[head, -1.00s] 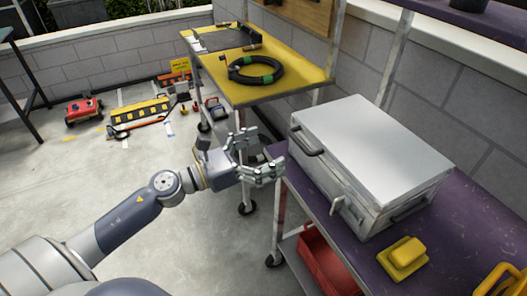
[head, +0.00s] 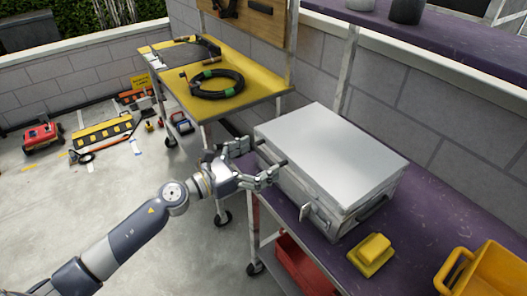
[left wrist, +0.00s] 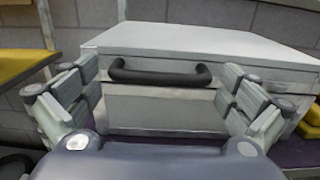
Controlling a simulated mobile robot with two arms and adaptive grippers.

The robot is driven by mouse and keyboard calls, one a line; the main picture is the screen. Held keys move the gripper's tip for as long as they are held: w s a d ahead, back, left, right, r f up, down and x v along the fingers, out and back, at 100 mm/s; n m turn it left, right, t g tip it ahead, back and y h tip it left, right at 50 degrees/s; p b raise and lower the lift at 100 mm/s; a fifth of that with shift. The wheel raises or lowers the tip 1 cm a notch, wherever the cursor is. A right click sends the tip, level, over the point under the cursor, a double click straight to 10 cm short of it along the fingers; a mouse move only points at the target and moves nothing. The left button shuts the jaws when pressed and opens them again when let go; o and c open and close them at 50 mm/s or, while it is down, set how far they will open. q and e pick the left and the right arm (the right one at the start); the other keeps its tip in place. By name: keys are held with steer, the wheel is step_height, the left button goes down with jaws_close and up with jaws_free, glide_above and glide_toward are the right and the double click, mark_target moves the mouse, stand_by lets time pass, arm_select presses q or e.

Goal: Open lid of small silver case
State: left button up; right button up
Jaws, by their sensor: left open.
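The small silver case (head: 333,150) sits shut on the purple shelf of a cart, its pale lid flat on top. In the left wrist view the case (left wrist: 200,45) fills the middle, with a black handle (left wrist: 160,73) on the lid's near side. My left gripper (head: 259,163) is beside the case's left side, close to the handle. Its fingers are spread apart in the left wrist view (left wrist: 160,100), with the handle in view between and beyond them. I cannot tell whether any finger touches the case. A latch (head: 305,212) shows on the front side. My right gripper is not in view.
A yellow block (head: 371,253) and a yellow bin (head: 487,272) stand on the purple shelf (head: 425,225) near the case. A red bin (head: 298,262) is below. A yellow-topped cart (head: 255,90) holds a coiled hose (head: 217,84).

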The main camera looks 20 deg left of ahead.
arm_select(q)
steer(key=shift+w+d, duration=0.4)
steer(key=shift+w, duration=0.05)
